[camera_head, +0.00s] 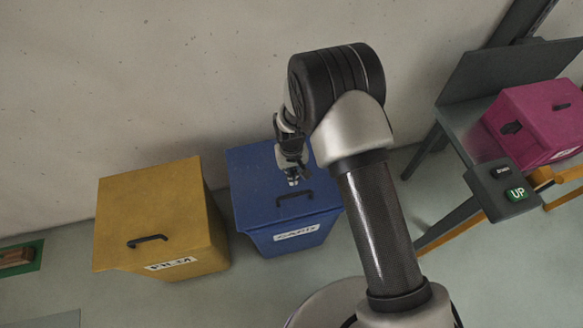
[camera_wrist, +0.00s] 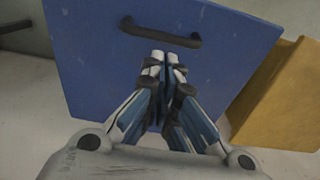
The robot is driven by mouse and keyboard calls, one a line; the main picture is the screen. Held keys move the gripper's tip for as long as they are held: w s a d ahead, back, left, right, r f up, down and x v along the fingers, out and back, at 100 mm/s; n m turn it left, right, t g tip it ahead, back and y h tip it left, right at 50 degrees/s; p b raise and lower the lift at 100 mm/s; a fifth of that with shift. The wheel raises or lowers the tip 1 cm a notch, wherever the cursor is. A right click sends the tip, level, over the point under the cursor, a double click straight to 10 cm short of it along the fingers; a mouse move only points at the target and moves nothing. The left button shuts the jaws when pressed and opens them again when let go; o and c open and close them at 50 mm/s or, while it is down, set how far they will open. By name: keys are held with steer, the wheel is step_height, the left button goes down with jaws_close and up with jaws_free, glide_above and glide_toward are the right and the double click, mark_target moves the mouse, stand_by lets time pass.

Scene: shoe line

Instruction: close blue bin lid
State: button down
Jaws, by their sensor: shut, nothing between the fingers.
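The blue bin (camera_head: 290,239) stands on the floor against the wall, with a white label on its front. Its blue lid (camera_head: 252,182) lies down flat over the top, with a dark handle (camera_head: 295,196) near the front edge. My gripper (camera_head: 293,183) is shut and empty over the lid, close behind the handle in the head view. In the wrist view the shut fingertips (camera_wrist: 165,58) point at the lid (camera_wrist: 85,60), just beside the dark handle (camera_wrist: 160,34). I cannot tell whether the fingertips touch the lid.
A yellow bin (camera_head: 150,210) with its lid down stands to the left of the blue bin. At the right is a grey table with a magenta box (camera_head: 535,120) and a control panel with an UP button (camera_head: 517,194). The wall is close behind the bins.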

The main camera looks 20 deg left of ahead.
steer(key=b, duration=0.1)
glide_toward(295, 202)
steer(key=shift+w+a, duration=0.4)
steer(key=shift+w, duration=0.2)
steer(key=shift+w+a, duration=0.4)
steer(key=shift+w, duration=0.2)
steer(key=s+f+b, duration=0.1)
steer(key=f, duration=0.1)
steer(key=d+f+b, duration=0.1)
steer(key=f+b, duration=0.1)
steer(key=f, duration=0.1)
steer(key=s+f+b, duration=0.1)
steer(key=f, duration=0.2)
steer(key=shift+s+d+b, duration=0.3)
steer(key=shift+b, duration=0.05)
steer(key=shift+r, duration=0.15)
